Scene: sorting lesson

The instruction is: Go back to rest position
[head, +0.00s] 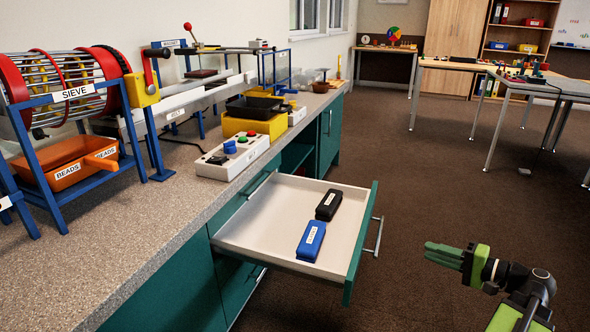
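My gripper (443,254) is at the lower right in the head view, with green fingers pointing left. It is held over the brown floor, to the right of the open drawer and apart from it. Its fingers look close together, but from this side the gap between them does not show clearly. I see nothing held in it. The open drawer (262,229) is white inside with a green front (360,245). A blue labelled block (311,241) and a black labelled block (328,205) lie in it.
The speckled counter (130,240) runs along the left, bearing a sieve drum (65,85), an orange beads tray (65,165) and a white button box (232,158). The drawer sticks out into the room. Open floor (440,190) lies behind my gripper. Tables (460,66) stand farther back right.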

